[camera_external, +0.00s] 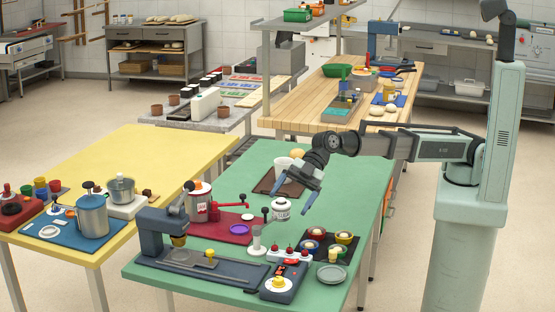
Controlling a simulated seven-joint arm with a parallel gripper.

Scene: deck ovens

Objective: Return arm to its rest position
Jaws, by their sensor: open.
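My gripper (312,199) hangs at the end of my arm over the green table (235,171), its fingers pointing down and a little left. It is open, and I see nothing between its fingers. A white labelled jar (281,209) shows just left of the fingertips; I cannot tell how far apart they are in depth. My arm reaches left from its pale green column, bent at the wrist. Behind the gripper are a dark brown mat (268,187), a white cup (284,165) and a tan round item (298,154).
A dark press-like machine (165,232) and a base with a yellow knob (279,284) stand at the front. The green table's far left is clear. A yellow table (120,160) adjoins it.

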